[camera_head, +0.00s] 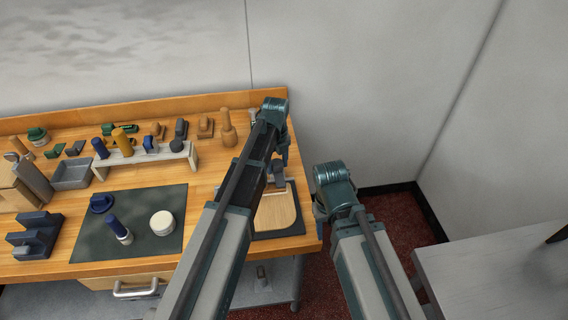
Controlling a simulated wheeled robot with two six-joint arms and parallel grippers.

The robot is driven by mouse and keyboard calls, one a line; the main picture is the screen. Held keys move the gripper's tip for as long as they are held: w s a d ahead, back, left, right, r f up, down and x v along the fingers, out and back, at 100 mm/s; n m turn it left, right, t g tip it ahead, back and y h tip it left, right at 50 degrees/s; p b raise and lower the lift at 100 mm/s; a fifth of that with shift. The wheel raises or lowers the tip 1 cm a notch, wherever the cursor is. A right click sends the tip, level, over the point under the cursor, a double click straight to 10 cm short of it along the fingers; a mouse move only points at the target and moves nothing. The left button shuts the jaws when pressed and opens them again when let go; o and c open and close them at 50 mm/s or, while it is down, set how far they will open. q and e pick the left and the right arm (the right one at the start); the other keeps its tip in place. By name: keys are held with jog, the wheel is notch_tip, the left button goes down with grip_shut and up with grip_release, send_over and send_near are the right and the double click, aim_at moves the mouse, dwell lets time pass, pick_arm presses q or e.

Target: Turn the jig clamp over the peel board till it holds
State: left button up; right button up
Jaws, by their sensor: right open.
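A small dark part, probably the jig clamp (278,168), stands at the board's far edge. I cannot tell if it reaches over the board. My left gripper (281,158) points down at that part; its fingers are small and partly hidden, so contact and opening are unclear. My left forearm covers the board's left side. My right gripper (318,210) is open, off the bench's right edge, apart from the board.
A dark mat (90,240) holds a blue-handled tool (119,229), a white round tub (162,223) and a blue piece (102,203). A rack (145,157) with several tools and a wooden pin (228,128) stand behind. A grey table (500,270) is at right.

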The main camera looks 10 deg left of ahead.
aim_at(277, 162)
pick_arm(q)
jog(key=shift+o, duration=1)
jog(key=shift+r, duration=0.15)
notch_tip(277, 162, up, 7)
jog(key=p, duration=0.7)
